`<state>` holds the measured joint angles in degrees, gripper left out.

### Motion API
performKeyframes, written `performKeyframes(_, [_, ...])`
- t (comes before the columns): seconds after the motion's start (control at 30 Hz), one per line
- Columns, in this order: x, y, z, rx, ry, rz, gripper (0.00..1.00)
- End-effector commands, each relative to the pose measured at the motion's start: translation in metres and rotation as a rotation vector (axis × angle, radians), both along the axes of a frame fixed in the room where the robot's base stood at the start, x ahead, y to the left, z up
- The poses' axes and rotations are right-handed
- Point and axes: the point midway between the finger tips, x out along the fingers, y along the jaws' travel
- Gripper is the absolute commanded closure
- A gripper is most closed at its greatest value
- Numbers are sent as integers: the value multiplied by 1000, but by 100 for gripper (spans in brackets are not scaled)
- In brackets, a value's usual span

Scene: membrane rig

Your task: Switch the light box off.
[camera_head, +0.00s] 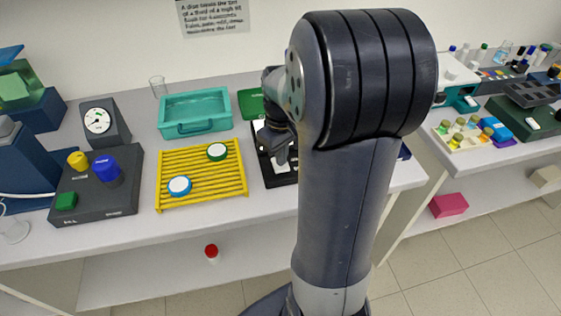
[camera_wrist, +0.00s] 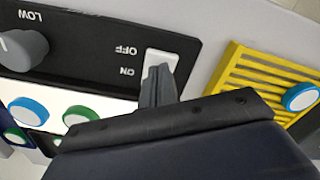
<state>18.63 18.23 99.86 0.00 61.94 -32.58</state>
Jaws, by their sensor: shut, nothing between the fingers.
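The light box (camera_head: 264,166) is a black unit on the bench, partly hidden behind my arm in the head view. In the wrist view its black panel (camera_wrist: 85,45) carries a white rocker switch (camera_wrist: 163,57), with OFF and ON printed beside it. A grey knob (camera_wrist: 22,48) marked LOW is at the left. Its bright white top (camera_wrist: 50,98) shows at the lower left. My gripper (camera_wrist: 158,70) is shut and empty, with its tips at the switch, covering its ON-side end. I cannot tell whether they touch it or which way the rocker is tipped.
A yellow slatted rack (camera_head: 172,158) with two capped pieces stands just left of the light box. A teal tray (camera_head: 195,128) is behind it. A dark block with coloured knobs (camera_head: 122,205) is further left. Blue and green caps (camera_wrist: 28,110) lie on the white top.

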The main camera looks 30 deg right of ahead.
Motion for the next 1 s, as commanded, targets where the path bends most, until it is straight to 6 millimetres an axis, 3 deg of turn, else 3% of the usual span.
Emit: performKeyframes(1.0, [0,0,-13,0,0,0,100])
